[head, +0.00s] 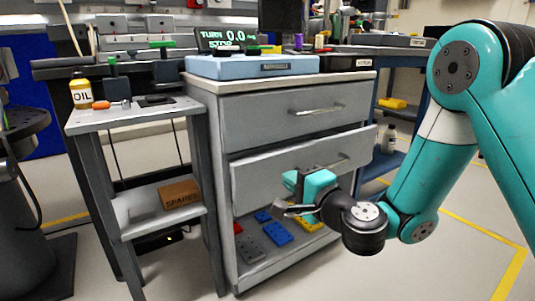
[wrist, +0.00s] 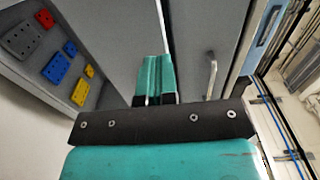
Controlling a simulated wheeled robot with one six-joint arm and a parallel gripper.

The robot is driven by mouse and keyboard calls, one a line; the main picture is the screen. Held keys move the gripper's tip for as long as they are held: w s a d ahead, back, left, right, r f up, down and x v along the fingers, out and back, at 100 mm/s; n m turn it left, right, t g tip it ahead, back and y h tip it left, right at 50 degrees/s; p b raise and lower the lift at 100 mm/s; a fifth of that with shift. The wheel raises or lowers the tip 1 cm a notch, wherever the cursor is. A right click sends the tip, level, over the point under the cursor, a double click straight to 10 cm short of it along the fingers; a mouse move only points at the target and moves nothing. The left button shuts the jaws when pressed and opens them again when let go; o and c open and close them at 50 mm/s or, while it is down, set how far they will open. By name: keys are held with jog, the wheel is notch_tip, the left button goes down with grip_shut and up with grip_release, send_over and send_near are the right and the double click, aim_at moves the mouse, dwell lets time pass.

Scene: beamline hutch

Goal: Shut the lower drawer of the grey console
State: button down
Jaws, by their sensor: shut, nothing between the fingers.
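The grey console (head: 228,88) stands in the middle of the head view. Its upper drawer (head: 262,108) looks closed and has a bar handle. The lower drawer (head: 250,178) stands out a little from the body, its front tilted-looking in the picture. My gripper (head: 292,181) is shut and empty, in front of the lower drawer's front, near its handle. In the wrist view, the shut fingers (wrist: 155,80) point at the lower drawer's front (wrist: 110,35), close to its upper edge. Whether they touch it I cannot tell. The lower handle is partly hidden by my gripper.
An open bay below the drawer holds blue (head: 277,234), grey, red and yellow blocks. A side table (head: 130,118) at left carries an oil bottle (head: 81,93) and, below, a spares box (head: 181,194). A blue case (head: 240,66) lies on the console. Floor at front right is clear.

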aim_at(262, 159)
jog(key=p+x, duration=0.8)
jog(key=shift+w+a+r+p, duration=0.1)
jog(key=shift+a+r+p, duration=0.1)
jog(key=shift+p, duration=0.1)
jog(key=shift+w+a+f+p, duration=0.15)
jog(key=shift+w+p, duration=0.05)
jog(key=shift+w, duration=0.15)
jog(key=shift+w+a+f+p, duration=0.1)
jog(key=shift+w+f+p, duration=0.1)
jog(key=shift+w, duration=0.15)
